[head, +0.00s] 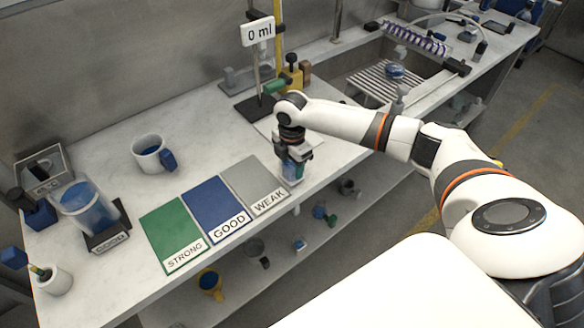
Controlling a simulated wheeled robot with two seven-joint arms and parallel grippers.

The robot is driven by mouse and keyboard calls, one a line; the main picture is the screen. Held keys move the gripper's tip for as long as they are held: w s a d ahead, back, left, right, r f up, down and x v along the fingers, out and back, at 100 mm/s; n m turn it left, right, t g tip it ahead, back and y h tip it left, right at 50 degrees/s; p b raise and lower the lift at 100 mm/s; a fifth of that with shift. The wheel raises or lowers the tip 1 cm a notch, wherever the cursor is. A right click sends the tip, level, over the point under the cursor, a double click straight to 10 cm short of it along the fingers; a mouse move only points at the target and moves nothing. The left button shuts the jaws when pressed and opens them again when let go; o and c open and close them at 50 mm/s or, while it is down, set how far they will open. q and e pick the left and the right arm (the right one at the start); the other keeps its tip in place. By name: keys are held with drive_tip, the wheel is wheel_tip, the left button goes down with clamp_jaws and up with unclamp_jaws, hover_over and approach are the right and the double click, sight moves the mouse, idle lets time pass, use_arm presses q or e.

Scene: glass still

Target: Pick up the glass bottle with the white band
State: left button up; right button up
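My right gripper (292,166) points down at the front edge of the bench, just right of the grey WEAK mat (250,180). A small glass vessel with blue in it (292,174) shows between and below its fingers. The gripper hides most of this vessel, so I cannot make out a white band on it. I cannot tell whether the fingers press on the glass or only stand around it. The vessel seems to be at bench height. My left gripper is not in view.
The blue GOOD mat (213,205) and green STRONG mat (170,234) lie to the left. A lower shelf holds several small items.

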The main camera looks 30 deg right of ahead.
drive_tip(key=c, duration=0.5)
drive_tip(key=shift+r, duration=0.1)
